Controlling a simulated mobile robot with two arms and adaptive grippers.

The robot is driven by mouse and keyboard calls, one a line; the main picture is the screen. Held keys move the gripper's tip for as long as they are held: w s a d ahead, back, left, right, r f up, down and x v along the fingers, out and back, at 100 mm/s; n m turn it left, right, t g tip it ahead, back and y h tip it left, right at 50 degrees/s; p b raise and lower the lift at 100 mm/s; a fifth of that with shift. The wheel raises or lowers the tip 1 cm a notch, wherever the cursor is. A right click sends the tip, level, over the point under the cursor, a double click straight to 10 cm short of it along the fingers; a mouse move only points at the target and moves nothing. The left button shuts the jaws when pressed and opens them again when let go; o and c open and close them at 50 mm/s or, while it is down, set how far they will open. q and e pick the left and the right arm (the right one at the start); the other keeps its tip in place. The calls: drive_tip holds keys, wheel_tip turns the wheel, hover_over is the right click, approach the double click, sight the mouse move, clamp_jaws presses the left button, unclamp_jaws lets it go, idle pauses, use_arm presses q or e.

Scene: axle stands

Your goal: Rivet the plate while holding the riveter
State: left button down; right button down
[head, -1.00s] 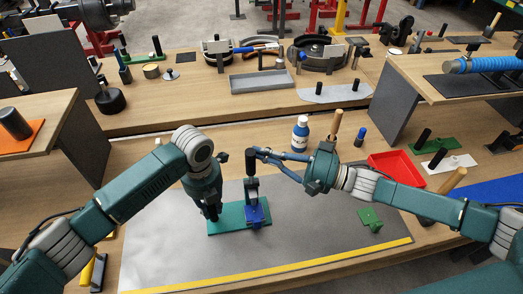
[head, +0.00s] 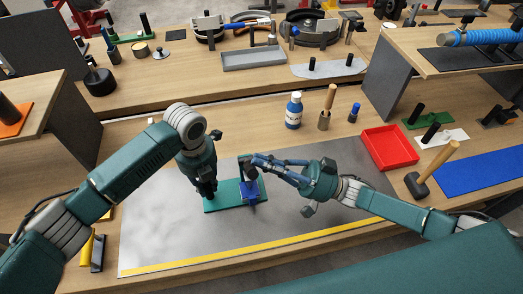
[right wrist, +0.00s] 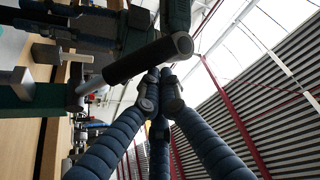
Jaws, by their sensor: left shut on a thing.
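The riveter has a green base (head: 222,203) flat on the grey mat, and a dark upright with a black lever handle (head: 245,166). A blue piece (head: 249,190) sits at the right part of the base; I cannot tell whether it is the plate. My left gripper (head: 207,192) is shut on the riveter at the left part of its base; its grip is mostly hidden. My right gripper (head: 257,161) is at the lever handle, its fingers drawn together. In the right wrist view the handle (right wrist: 148,60) crosses just beyond the fingertips (right wrist: 159,92), not between them.
A white-blue bottle (head: 293,111), a holder with a wooden handle (head: 325,115) and a red tray (head: 390,148) stand behind. A yellow strip (head: 250,247) marks the mat's front; the mat between is clear.

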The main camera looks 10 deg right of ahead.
drive_tip(key=shift+s+f, duration=0.6)
drive_tip(key=shift+f, duration=0.05)
drive_tip(key=d, duration=0.9)
drive_tip(key=shift+s+d+f, duration=0.2)
drive_tip(key=shift+s+f, duration=0.05)
drive_tip(key=shift+f, duration=0.2)
drive_tip(key=v, duration=0.7)
drive_tip(key=shift+d, duration=0.2)
drive_tip(key=shift+s+f, duration=0.1)
